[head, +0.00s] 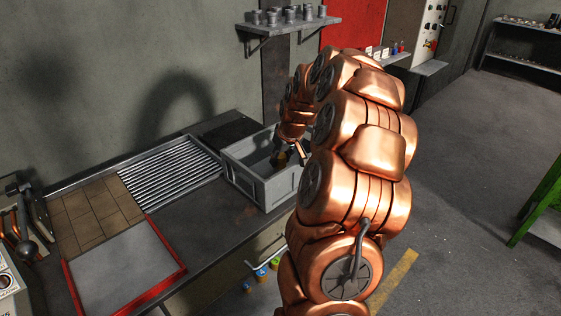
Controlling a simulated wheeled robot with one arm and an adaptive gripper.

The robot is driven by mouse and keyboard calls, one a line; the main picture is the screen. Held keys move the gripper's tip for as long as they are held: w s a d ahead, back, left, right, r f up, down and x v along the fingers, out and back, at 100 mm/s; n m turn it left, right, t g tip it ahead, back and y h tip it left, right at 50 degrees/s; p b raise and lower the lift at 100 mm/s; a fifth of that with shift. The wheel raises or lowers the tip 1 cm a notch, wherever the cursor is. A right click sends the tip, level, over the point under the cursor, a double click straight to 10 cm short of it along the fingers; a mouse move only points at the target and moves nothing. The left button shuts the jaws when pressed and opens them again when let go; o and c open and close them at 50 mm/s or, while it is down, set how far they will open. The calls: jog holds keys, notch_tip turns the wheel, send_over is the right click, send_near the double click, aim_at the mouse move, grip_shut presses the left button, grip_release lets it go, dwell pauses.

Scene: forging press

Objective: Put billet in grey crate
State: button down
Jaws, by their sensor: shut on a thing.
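The grey crate (262,185) stands on the dark bench at its right end, with its open top facing up. My copper arm reaches over the crate from the right, and my gripper (281,158) points down inside the crate's opening. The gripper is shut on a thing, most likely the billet. It is small and dark here, and the billet cannot be made out clearly between the fingers. The arm hides the crate's right side and part of its inside.
Left of the crate are a ribbed metal rack (172,172), brown tiles (95,215) and a red-framed grey tray (122,268). A dark plate (230,132) lies behind the crate. Tools (25,225) lie far left. A wall shelf (290,24) holds several grey cylinders.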

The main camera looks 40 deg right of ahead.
jog(key=shift+f, duration=0.95)
jog(key=shift+f, duration=0.15)
jog(key=c, duration=0.7)
grip_release()
jog(key=shift+c, duration=0.2)
jog(key=b+v, duration=0.2)
jog(key=v, duration=1)
